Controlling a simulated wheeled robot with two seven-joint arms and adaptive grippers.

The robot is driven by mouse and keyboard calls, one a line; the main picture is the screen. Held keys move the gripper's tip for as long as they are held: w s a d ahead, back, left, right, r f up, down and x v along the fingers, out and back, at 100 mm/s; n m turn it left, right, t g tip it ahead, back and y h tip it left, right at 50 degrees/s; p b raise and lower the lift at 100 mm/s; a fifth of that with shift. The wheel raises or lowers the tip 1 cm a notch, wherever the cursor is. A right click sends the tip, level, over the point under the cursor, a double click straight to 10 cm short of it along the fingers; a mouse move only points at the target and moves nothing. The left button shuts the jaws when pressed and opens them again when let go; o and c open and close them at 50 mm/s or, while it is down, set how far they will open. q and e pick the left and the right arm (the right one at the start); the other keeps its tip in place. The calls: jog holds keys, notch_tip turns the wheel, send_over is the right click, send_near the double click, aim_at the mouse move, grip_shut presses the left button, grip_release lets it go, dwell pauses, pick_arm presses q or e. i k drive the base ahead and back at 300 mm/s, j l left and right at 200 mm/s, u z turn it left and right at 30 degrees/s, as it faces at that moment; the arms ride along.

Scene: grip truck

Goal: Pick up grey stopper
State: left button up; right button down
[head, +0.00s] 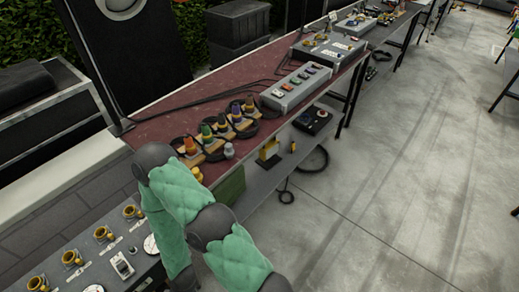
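A small pale grey piece (229,150), which looks like the grey stopper, stands near the front edge of the dark red table (165,127). It is just right of and in front of the row of coloured pieces. It is too small to make out its exact shape. My green padded arm links rise from the bottom of the view and cover part of the table's near end. Neither of my grippers shows in the head view.
Wooden holders (215,145) carry several coloured pieces beside coiled black cable. A yellow piece (196,174) stands near the table's corner. A grey control box (300,88) lies further back. A lower shelf (265,180) holds more items. The concrete floor (400,170) at right is clear.

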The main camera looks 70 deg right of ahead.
aim_at(229, 151)
jog(key=z, duration=1.95)
jog(key=k+u, duration=0.2)
jog(key=u, duration=1.2)
jog(key=z, duration=1.45)
jog(key=i+u, duration=0.1)
